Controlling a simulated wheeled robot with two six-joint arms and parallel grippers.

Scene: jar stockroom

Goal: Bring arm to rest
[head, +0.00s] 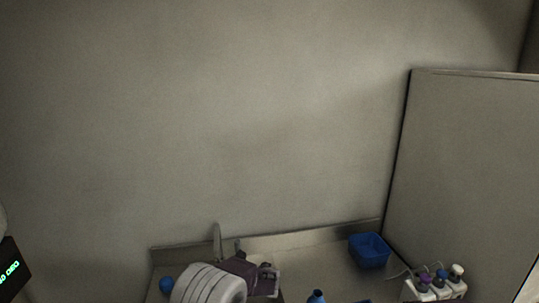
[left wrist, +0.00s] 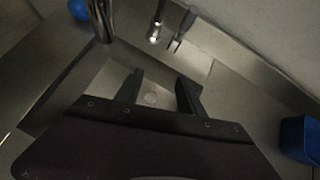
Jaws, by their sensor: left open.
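My left gripper (left wrist: 161,88) is open in the left wrist view, with its two dark fingers apart and nothing between them. It hangs over a metal sink basin (left wrist: 110,76), and a round drain shows between the fingers. In the head view the left gripper (head: 270,277) is at the bottom, at the end of my pale ribbed arm, over the counter. My right gripper is in neither view.
A blue bin (head: 370,251) stands at the counter's back right and shows in the left wrist view (left wrist: 299,139). A blue round object (head: 166,285) is left of my arm. A tap (left wrist: 101,18) rises beside the sink.

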